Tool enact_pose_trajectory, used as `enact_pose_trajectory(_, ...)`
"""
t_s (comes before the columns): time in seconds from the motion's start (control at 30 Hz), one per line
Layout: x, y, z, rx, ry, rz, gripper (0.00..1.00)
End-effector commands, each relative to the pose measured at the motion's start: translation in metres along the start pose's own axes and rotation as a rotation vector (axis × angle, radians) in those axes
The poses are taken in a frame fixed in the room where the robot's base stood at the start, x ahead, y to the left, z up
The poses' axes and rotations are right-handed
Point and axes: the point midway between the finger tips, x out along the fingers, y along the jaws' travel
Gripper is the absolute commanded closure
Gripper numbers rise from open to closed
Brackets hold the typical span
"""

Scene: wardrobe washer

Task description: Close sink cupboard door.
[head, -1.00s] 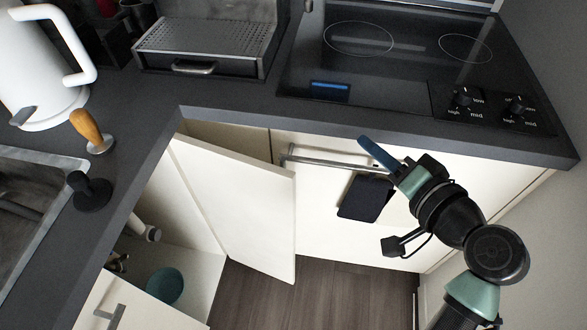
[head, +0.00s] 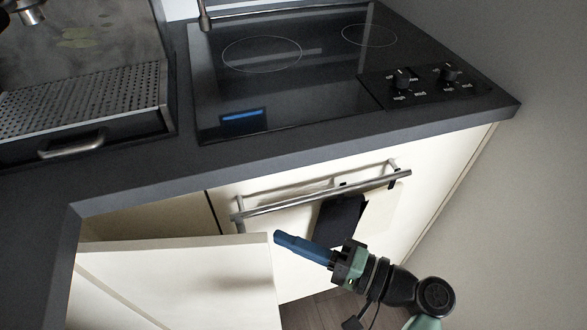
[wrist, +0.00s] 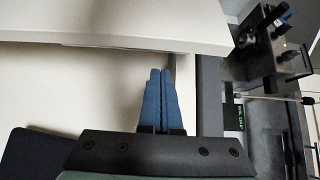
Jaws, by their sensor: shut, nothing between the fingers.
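The sink cupboard door (head: 185,285) is a cream panel standing open at the lower left in the head view. Its free edge points right, and its lower part runs out of the frame. My gripper (head: 278,238) has blue fingers, shut and empty, with the tips right beside the door's free edge. I cannot tell whether they touch it. In the wrist view my gripper (wrist: 160,73) shows both fingers together, pointing up towards a pale panel (wrist: 130,25) across the top, which looks like the door.
A metal rail (head: 320,193) with a dark cloth (head: 338,220) and a pale cloth (head: 380,215) runs along the cupboard front right of the door. The dark worktop (head: 300,150) with the hob (head: 300,75) overhangs above. A wall (head: 540,200) closes off the right side.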

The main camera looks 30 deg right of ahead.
Motion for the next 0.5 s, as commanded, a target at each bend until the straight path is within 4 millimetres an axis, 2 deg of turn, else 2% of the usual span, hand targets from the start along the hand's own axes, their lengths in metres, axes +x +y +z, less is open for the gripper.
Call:
enact_pose_trajectory(0.03,0.011,0.001,0.001,-0.001,-0.005,0.000,1.00)
enact_pose_trajectory(0.2,0.039,0.000,0.001,-0.002,-0.003,-0.001,1.00)
enact_pose_trajectory(0.33,0.053,0.000,0.001,-0.002,-0.002,0.000,1.00)
enact_pose_trajectory(0.5,0.060,0.000,0.000,-0.002,-0.001,0.001,1.00)
